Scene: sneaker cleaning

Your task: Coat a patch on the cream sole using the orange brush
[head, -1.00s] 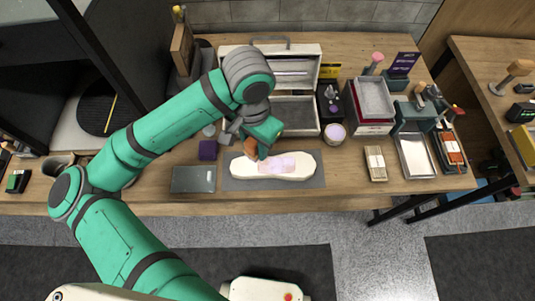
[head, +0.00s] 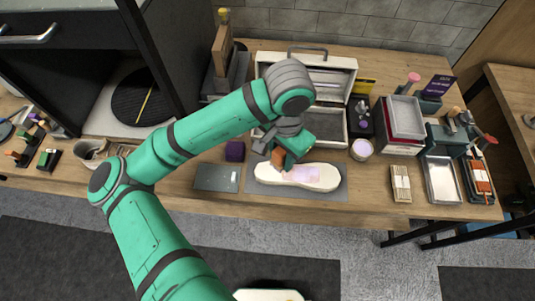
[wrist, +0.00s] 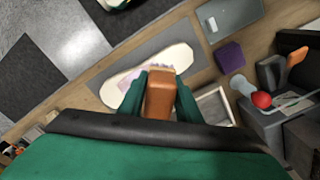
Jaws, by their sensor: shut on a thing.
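The cream sole (head: 325,184) lies on a grey mat (head: 258,190) on the wooden bench, with a pale pink-lilac patch (head: 302,175) across its middle. My gripper (head: 278,157) is shut on the orange brush (head: 277,156), over the left-middle part of the sole. In the wrist view the brush's orange-brown handle (wrist: 160,92) sits between the green fingers and the sole (wrist: 178,58) lies beyond it.
A grey plate (head: 217,177) and a purple block (head: 235,151) lie left of the mat. An open case (head: 322,62) stands behind. A jar (head: 361,150), a wooden block (head: 400,184) and a metal tray (head: 443,180) are to the right.

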